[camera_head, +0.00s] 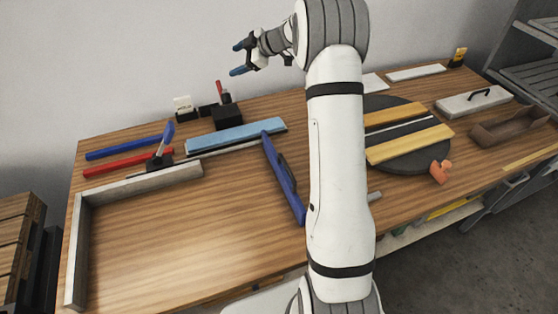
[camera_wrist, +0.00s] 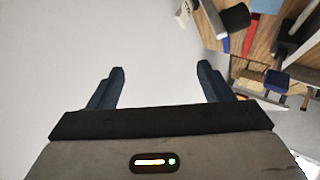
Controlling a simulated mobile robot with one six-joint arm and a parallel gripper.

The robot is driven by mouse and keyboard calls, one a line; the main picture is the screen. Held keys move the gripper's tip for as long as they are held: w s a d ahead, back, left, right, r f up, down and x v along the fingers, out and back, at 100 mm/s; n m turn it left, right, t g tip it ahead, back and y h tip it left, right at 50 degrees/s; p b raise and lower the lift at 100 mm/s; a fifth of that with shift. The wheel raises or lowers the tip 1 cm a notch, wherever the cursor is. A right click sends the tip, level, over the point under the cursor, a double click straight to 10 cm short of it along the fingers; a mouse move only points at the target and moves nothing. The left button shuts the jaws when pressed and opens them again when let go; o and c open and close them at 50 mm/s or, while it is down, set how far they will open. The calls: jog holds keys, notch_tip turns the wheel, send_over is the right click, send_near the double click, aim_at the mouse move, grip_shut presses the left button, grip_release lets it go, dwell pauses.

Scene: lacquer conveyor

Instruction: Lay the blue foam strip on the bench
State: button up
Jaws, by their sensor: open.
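A light blue strip (camera_head: 235,137), which looks like the blue foam strip, lies lengthwise near the back of the wooden bench (camera_head: 150,225), with a dark edge under it. I cannot tell whether it rests directly on the wood. My gripper (camera_head: 239,58) is high above the back of the bench, in front of the wall, well above and apart from the strip. Its blue fingers are spread and empty. In the wrist view my gripper (camera_wrist: 160,68) also shows open, with only pale wall between the fingers.
A grey L-shaped fence (camera_head: 140,185) borders the bench's left part, with clear wood inside. A blue bar (camera_head: 125,147) and red bar (camera_head: 125,163) lie behind it. A darker blue tool (camera_head: 283,178) lies beside my arm. A round dark plate (camera_head: 405,158) carries yellow strips.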

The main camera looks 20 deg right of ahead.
notch_tip(320, 180, up, 8)
jog(key=m+t+h, duration=0.3)
jog(key=t, duration=0.1)
jog(key=s+d+r+m+t+h, duration=0.1)
jog(key=s+d+r+m+h, duration=0.1)
jog(key=s+r+m+h, duration=0.3)
jog(key=s+d+m+h, duration=0.2)
jog(key=s+m, duration=0.1)
jog(key=s, duration=0.4)
jog(key=s+a+f+m+g, duration=0.1)
jog(key=s+a+f+g, duration=0.1)
jog(key=s, duration=0.9)
jog(key=s+a+f+m+g+y, duration=0.1)
jog(key=s+a+f+m+g, duration=0.1)
jog(key=s+f, duration=0.4)
jog(key=s+a+f+m+g, duration=0.1)
jog(key=s+a+f+g, duration=0.2)
jog(key=s, duration=1.4)
jog(key=f+g, duration=0.1)
jog(key=g, duration=0.2)
jog(key=shift+a+f+m, duration=0.35)
jog(key=shift+a+m, duration=0.05)
